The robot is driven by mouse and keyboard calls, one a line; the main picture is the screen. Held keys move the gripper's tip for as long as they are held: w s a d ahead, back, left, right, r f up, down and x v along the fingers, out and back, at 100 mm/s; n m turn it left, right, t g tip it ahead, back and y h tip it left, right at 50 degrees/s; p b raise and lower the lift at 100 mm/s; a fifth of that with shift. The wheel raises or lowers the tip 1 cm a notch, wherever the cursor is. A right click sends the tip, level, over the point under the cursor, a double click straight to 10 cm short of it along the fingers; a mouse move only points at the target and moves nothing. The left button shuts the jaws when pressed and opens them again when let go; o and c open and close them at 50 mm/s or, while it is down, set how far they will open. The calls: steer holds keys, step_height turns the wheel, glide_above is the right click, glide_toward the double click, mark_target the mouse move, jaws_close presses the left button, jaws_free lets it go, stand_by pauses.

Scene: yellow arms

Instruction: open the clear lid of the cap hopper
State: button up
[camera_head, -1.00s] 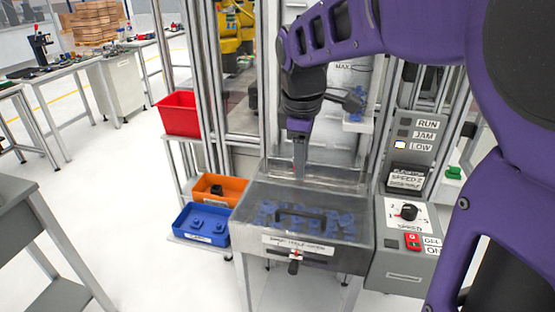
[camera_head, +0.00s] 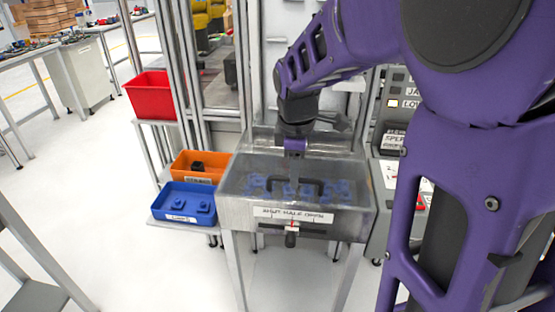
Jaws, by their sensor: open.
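The cap hopper (camera_head: 240,199) is a grey box on legs, with a white label and a small dark knob on its front. Its clear lid (camera_head: 340,168) lies shut over several blue caps (camera_head: 338,190). A black bar handle (camera_head: 310,183) sits on the lid. My gripper (camera_head: 293,180) points down over the lid, close to the handle. Whether it touches the handle cannot be told. Its fingers are small and blurred in this view, with nothing seen between them.
A blue bin (camera_head: 183,212), an orange bin (camera_head: 183,162) and a red bin (camera_head: 152,98) stand on shelves left of the hopper. A grey control panel (camera_head: 386,180) is at its right, partly hidden by my arm. Metal frame posts stand behind. The floor at left is clear.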

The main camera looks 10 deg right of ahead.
steer(key=shift+w+f, duration=0.1)
steer(key=shift+f, duration=0.45)
jaws_close()
stand_by(1.1)
